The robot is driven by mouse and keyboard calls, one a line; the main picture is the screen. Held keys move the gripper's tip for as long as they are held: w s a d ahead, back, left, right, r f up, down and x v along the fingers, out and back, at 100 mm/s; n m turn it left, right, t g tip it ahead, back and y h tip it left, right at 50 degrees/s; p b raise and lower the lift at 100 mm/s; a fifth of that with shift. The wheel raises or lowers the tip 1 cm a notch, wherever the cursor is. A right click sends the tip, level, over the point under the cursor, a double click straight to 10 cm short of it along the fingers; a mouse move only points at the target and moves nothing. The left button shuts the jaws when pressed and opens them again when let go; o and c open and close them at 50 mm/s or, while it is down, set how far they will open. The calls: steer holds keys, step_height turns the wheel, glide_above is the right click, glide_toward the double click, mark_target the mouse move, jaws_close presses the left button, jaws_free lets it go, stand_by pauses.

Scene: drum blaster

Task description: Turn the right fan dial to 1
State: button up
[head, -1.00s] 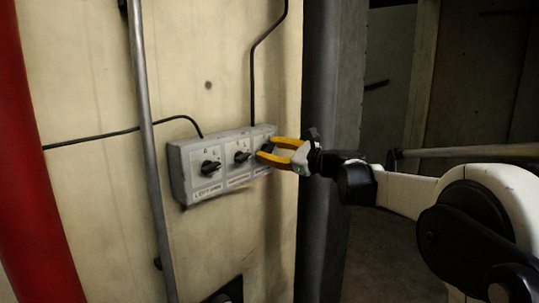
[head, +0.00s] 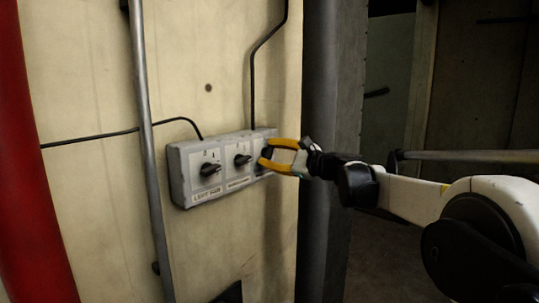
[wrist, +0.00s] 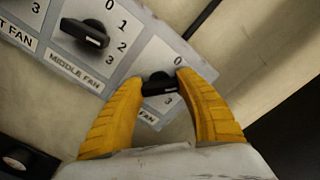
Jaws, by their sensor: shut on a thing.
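A grey control box (head: 180,178) is mounted on the wall and carries three black dials in a row. The right fan dial (wrist: 158,84) sits between the yellow fingers of my gripper (wrist: 160,86), which is shut on it. In the wrist view, a 0 shows above this dial and a 3 below it; the fingers hide the other marks, so I cannot tell its exact setting. In the head view, my gripper (head: 264,156) reaches the box from the right and covers most of the right dial.
The middle fan dial (head: 242,160) and left fan dial (head: 210,169) are just left of my gripper. A grey vertical pipe (head: 152,150) and a red column (head: 35,150) stand further left. A dark pillar (head: 326,130) stands to the right, behind my wrist.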

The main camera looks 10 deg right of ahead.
steer(key=shift+r, duration=0.1)
steer(key=o, duration=1.2)
steer(key=v, duration=1.2)
steer(key=shift+a, duration=0.1)
